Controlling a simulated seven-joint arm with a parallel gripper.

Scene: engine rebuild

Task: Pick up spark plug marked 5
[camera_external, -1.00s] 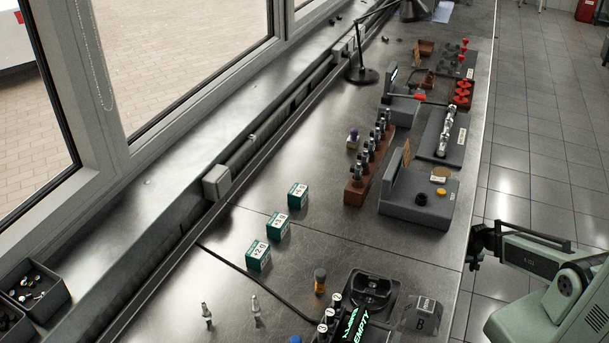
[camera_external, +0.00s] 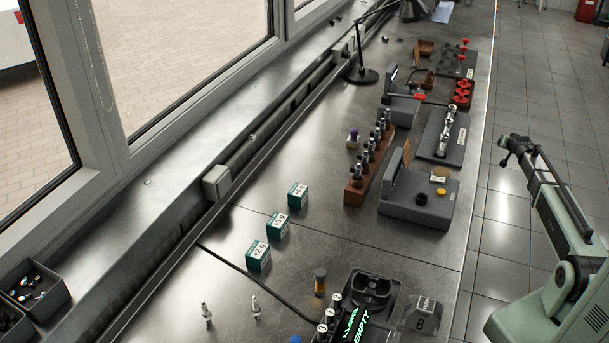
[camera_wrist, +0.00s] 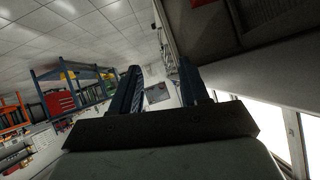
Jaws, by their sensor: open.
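My gripper (camera_external: 512,148) is open and empty, raised over the floor right of the bench, away from every plug. In the wrist view its two fingers (camera_wrist: 160,85) stand apart, with ceiling and shelving behind. Several white-topped plug-like pieces (camera_external: 329,314) stand in a cluster at the bottom centre of the external view. Two pale spark plugs (camera_external: 255,306) stand upright on the bench to their left. Several silver-and-dark pieces stand in a brown rack (camera_external: 355,194) near the middle. I cannot read a 5 on any of them.
Three teal boxes (camera_external: 278,225) stand mid-bench. A grey fixture (camera_external: 415,205) is beside the rack. A black tray (camera_external: 373,287) and a grey block marked B (camera_external: 423,313) are at the front. The bench left of the boxes is mostly clear.

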